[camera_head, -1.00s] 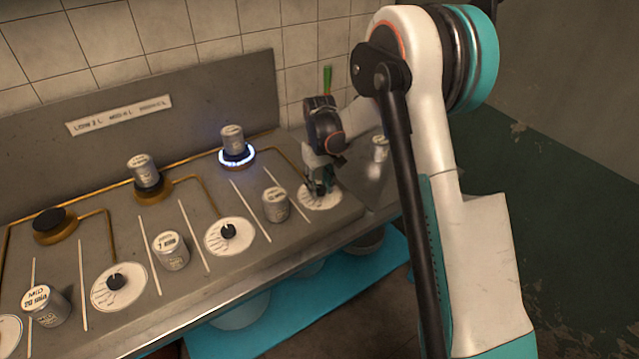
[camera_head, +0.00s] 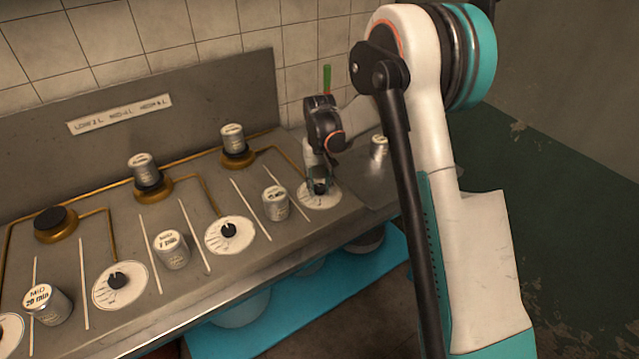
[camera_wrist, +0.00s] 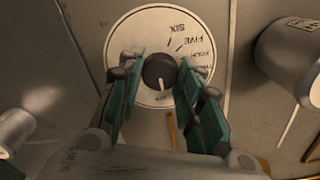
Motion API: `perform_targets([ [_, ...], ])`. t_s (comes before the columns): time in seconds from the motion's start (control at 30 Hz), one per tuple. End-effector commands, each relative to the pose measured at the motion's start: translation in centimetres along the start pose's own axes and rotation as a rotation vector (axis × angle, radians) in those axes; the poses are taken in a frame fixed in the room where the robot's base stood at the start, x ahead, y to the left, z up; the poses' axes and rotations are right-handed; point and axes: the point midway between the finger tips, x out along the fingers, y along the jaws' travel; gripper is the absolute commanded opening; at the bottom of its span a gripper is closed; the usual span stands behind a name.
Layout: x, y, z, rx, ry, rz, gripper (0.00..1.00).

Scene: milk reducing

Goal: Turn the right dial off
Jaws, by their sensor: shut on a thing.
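The right dial (camera_head: 328,202) is a white round plate with a black knob at the right end of the counter. In the wrist view its knob (camera_wrist: 159,70) sits between my green finger pads, with SIX and FIVE printed on the plate. My gripper (camera_head: 319,186) is down over this dial and shut on the knob; in the head view it hides most of the knob. The right burner (camera_head: 240,161) bears a grey can (camera_head: 233,137) and shows no glow.
The middle dial (camera_head: 229,231) and left dial (camera_head: 117,281) stand to the left. Labelled cans (camera_head: 275,203) stand between the dials, one close left of my gripper. Another can (camera_head: 379,148) stands to its right. The tiled wall is behind.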

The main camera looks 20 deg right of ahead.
Motion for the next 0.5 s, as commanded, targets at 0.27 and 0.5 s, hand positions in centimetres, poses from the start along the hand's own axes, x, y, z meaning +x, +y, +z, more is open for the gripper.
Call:
perform_targets([
  [0.27,0.02,0.00,0.00,0.000,0.000,0.000,0.54],
  [0.5,-0.07,0.00,0.00,-0.001,0.000,0.000,0.54],
])
